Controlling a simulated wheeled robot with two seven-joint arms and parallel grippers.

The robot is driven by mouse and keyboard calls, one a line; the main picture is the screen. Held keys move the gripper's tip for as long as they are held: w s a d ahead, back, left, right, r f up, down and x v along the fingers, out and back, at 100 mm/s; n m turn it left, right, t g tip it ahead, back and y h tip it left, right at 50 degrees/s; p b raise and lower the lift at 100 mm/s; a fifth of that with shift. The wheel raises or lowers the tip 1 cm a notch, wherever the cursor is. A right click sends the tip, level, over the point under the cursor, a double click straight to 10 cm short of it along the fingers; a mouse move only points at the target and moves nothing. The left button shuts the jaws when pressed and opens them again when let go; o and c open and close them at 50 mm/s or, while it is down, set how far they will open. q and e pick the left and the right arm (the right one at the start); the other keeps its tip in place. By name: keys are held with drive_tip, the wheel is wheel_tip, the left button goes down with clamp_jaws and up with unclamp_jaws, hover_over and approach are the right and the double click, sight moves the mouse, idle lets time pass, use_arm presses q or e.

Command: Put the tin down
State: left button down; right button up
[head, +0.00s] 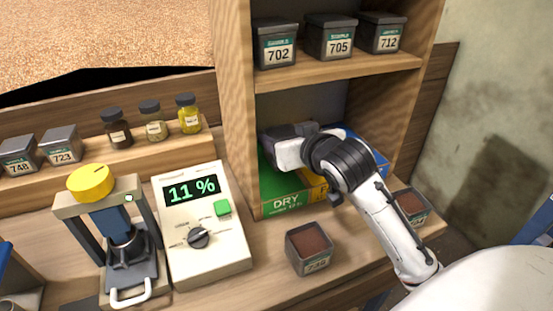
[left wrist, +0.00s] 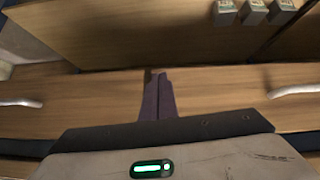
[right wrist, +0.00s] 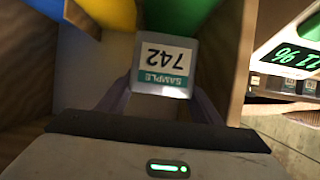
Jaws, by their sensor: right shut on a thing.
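My right gripper (right wrist: 162,92) is shut on a grey tin labelled SAMPLE 742 (right wrist: 165,66), its label facing the wrist camera. In the head view the right gripper (head: 283,150) reaches into the lower shelf bay, above the green section marked DRY (head: 288,203); the tin is hidden there by the gripper. Green (right wrist: 182,14) shows directly behind the tin in the right wrist view. I cannot tell whether the tin touches it. My left gripper (left wrist: 157,76) is shut and empty, its fingers together; it is out of the head view.
A yellow section (head: 318,190) and a blue one (head: 372,160) sit beside the green. An open tin (head: 309,250) stands in front, another (head: 411,205) at right. Tins 702 (head: 279,52), 705 and 712 fill the upper shelf. A meter reading 11 % (head: 203,225) stands left.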

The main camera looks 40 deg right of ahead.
drive_tip(key=shift+w+a+r, duration=0.15)
drive_tip(key=shift+w+a, duration=0.35)
drive_tip(key=shift+w, duration=0.25)
wheel_tip(320, 180, down, 3)
drive_tip(key=shift+s+d+r, duration=0.1)
drive_tip(key=shift+s, duration=0.05)
wheel_tip(320, 180, down, 4)
drive_tip(key=shift+r+b, duration=0.15)
drive_tip(key=shift+b, duration=0.4)
drive_tip(key=shift+f, duration=0.35)
drive_tip(key=o, duration=0.9)
drive_tip(key=shift+f, duration=0.15)
